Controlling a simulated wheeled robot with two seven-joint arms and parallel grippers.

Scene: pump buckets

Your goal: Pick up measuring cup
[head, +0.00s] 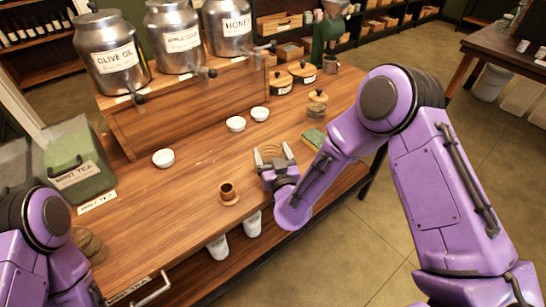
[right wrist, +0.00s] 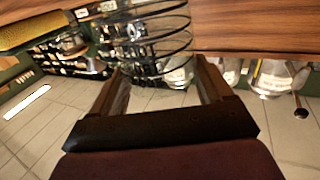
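No thing is clearly marked as a measuring cup. A small brown cup (head: 227,188) stands upright on a light wooden saucer on the table. My right gripper (head: 273,154) is to the right of that cup and apart from it, over the table's right part. Its two fingers are apart, and they also show apart in the right wrist view (right wrist: 160,75). A dark wire coil (right wrist: 152,38) shows at and beyond the fingertips; I cannot tell whether they touch it. My left arm shows at the lower left, but its gripper is out of view.
White bowls (head: 164,157) stand on the wooden table (head: 190,200). Steel dispensers (head: 112,58) stand on a raised shelf behind. A green box (head: 80,172) is at the left. A green sponge-like block (head: 313,138) and lidded jars (head: 317,104) are beyond my right gripper.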

